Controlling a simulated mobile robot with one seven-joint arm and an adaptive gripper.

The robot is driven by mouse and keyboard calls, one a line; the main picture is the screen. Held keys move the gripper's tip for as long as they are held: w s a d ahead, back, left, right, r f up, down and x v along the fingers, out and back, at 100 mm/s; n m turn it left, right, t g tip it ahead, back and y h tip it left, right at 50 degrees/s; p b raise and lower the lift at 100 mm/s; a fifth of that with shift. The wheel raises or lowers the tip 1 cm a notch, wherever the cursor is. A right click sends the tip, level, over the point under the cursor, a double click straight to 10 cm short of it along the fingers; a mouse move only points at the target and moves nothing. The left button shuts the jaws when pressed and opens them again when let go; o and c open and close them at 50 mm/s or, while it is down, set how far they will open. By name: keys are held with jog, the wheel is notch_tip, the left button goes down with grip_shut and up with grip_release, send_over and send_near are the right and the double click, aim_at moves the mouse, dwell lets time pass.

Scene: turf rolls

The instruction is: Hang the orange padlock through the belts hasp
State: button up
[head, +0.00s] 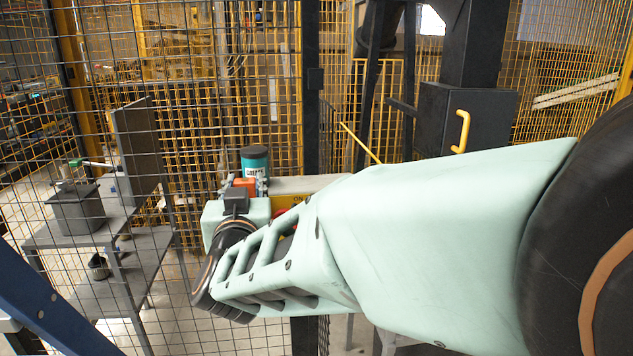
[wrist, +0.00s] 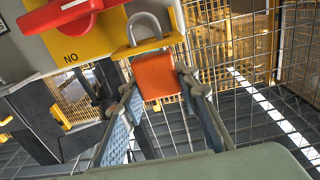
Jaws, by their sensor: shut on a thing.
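The orange padlock (wrist: 156,77) is between the two fingers of my gripper (wrist: 160,88) in the wrist view, body down and grey shackle up. A yellow hasp tab (wrist: 150,46) crosses the lower part of the shackle, and the shackle's arch shows above it. I cannot tell whether the shackle passes through a hole in the tab or only overlaps it. In the head view the padlock (head: 244,183) is a small orange block at my gripper (head: 243,188), partly hidden by my wrist.
A grey box with a yellow plate and red rotary handle (wrist: 72,12) is beside the hasp. A teal can (head: 255,162) stands behind the gripper. Wire mesh fencing (head: 180,120) is close around, and a grey table (head: 75,235) with a box (head: 78,208) stands at left.

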jog(key=shift+f+b, duration=0.3)
jog(key=shift+f, duration=0.1)
jog(key=o, duration=1.3)
jog(key=shift+r, duration=0.1)
